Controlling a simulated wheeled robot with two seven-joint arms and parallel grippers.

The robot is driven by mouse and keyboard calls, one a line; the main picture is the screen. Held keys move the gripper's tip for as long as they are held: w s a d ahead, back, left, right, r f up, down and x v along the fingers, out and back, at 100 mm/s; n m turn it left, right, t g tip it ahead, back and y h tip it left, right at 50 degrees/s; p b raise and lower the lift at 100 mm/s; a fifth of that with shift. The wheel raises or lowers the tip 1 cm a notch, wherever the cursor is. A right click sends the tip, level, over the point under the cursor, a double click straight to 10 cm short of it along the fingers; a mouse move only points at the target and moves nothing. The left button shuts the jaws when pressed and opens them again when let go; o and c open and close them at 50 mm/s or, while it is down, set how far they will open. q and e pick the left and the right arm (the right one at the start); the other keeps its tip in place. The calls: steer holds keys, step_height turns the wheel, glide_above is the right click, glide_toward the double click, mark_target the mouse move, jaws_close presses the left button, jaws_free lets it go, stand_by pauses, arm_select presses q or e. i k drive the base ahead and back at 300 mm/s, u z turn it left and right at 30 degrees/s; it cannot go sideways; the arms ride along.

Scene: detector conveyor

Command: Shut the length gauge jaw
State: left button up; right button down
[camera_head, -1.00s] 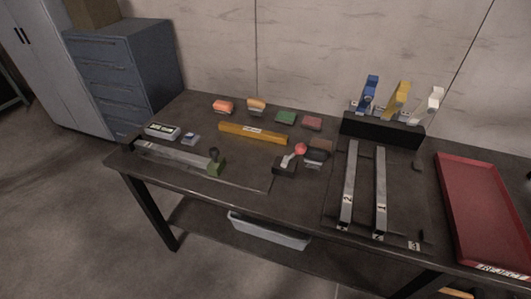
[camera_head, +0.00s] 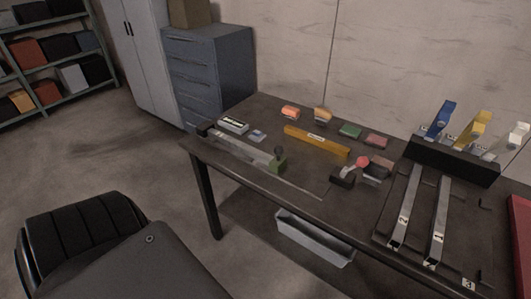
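The length gauge (camera_head: 236,147) is a pale metal rail along the table's front left edge. The jaw stands toward the rail's right end, well apart from the dark block (camera_head: 207,129) at the left end. Nothing is visible between them on the rail. A small readout box (camera_head: 233,124) lies just behind the rail. Neither of my grippers is in view. A dark ribbed part and grey panel at lower left look like my own body.
A yellow bar (camera_head: 316,140) lies behind the gauge. A red-knobbed device (camera_head: 344,177) stands right of the jaw. Two numbered rails (camera_head: 405,212), a black rack (camera_head: 452,161) and a red tray (camera_head: 521,230) are further right. Floor left of the table (camera_head: 193,160) is open.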

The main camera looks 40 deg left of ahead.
mark_target(277, 164)
steer(key=u, duration=0.05)
steer(key=k, duration=0.85)
steer(key=u, duration=2)
steer(key=i, duration=0.5)
